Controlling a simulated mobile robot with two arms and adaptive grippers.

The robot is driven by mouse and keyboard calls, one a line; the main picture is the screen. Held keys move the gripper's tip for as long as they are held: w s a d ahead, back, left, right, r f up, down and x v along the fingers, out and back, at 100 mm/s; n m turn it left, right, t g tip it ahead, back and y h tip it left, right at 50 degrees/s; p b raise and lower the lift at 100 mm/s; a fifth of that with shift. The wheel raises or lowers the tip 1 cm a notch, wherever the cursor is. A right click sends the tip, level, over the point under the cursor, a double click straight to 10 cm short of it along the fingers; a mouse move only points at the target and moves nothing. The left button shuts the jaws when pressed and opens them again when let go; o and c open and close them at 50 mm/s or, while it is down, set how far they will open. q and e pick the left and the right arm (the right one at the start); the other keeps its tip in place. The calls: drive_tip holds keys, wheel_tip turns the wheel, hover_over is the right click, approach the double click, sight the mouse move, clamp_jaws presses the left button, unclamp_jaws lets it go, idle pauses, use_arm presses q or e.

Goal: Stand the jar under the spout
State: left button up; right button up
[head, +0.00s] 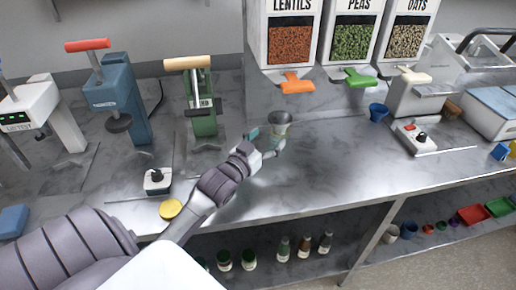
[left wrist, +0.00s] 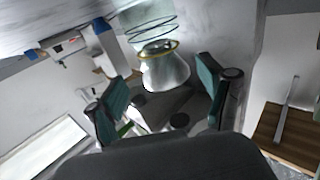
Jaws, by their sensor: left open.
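A clear, greenish jar (head: 280,121) stands on the grey counter, in front of and a little left of the orange spout (head: 297,83) under the lentils bin. My left gripper (head: 267,141) is open at the jar, one finger on each side of its near part. In the left wrist view the jar (left wrist: 166,72) shows between and just beyond the two teal-padded fingers (left wrist: 163,96). I cannot tell whether a finger touches it. A green spout (head: 359,78) and a cream spout (head: 414,76) sit under the peas and oats bins. My right gripper is not in view.
A green press (head: 201,110) and a blue press (head: 115,95) stand to the left. A small black-knobbed box (head: 157,181) and a yellow lid (head: 171,208) lie near the front edge. A blue cup (head: 378,112) stands at right. The counter (head: 325,165) right of the jar is clear.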

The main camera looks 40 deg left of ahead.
use_arm(q)
drive_tip(key=s, duration=0.5)
drive_tip(key=shift+s+d, duration=0.15)
drive_tip(key=shift+d, duration=0.05)
